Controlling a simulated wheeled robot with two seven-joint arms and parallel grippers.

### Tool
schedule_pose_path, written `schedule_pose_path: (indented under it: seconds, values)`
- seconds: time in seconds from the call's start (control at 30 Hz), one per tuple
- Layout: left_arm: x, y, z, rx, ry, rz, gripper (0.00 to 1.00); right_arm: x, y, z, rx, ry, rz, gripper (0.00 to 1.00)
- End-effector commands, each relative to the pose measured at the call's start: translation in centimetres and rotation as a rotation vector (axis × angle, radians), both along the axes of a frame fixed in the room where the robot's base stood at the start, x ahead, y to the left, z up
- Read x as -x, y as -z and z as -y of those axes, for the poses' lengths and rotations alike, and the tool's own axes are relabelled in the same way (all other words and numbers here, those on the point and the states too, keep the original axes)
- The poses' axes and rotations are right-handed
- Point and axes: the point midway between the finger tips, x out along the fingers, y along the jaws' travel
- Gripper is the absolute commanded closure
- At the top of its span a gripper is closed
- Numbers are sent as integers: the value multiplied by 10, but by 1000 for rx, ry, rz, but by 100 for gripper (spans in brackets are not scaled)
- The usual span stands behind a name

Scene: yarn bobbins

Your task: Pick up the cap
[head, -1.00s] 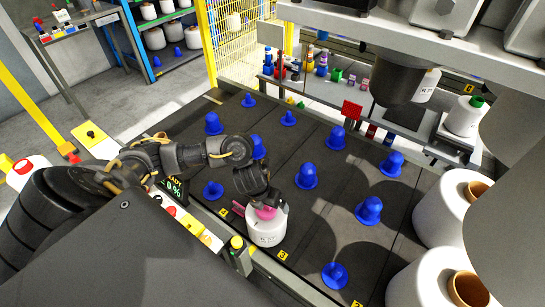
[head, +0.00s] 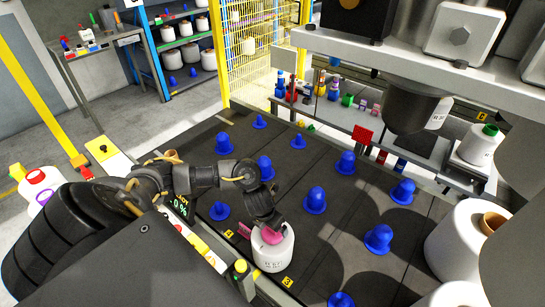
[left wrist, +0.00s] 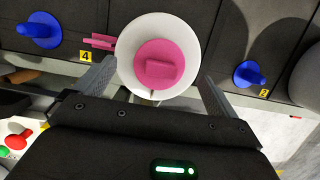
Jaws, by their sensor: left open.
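The pink cap (left wrist: 160,64) sits on top of a white container (left wrist: 127,55) in the left wrist view. It has a raised bar across its round top. In the head view the container (head: 275,252) stands at the near edge of the dark table, and the cap (head: 270,236) shows partly below my gripper. My left gripper (left wrist: 157,78) is open, with one finger to each side of the container and cap. It is not closed on anything. My right gripper is not in view.
A small pink part (left wrist: 98,41) sticks out left of the container. Blue pegs (head: 315,200) stand in rows on the dark table (head: 290,165). Large white bobbins (head: 458,245) are at the right. A machine with a grey head (head: 410,108) stands at the back right.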

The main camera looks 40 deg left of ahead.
Motion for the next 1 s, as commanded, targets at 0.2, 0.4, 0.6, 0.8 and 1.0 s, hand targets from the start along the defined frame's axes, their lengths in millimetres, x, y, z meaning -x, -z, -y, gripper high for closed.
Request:
schedule_pose_path:
  seconds: [0.2, 0.4, 0.6, 0.8, 1.0]
  values:
    - [-3, 34, 2, 0, -3, -4, 4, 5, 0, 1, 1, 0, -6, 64]
    - [-7, 44, 2, -1, 0, -1, 4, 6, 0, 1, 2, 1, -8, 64]
    - [-7, 44, 2, -1, 0, -1, 8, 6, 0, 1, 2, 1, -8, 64]
    - [-7, 43, 2, -1, 0, -1, 34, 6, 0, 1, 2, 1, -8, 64]
    - [-7, 43, 2, -1, -1, 0, 50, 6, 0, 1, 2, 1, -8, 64]
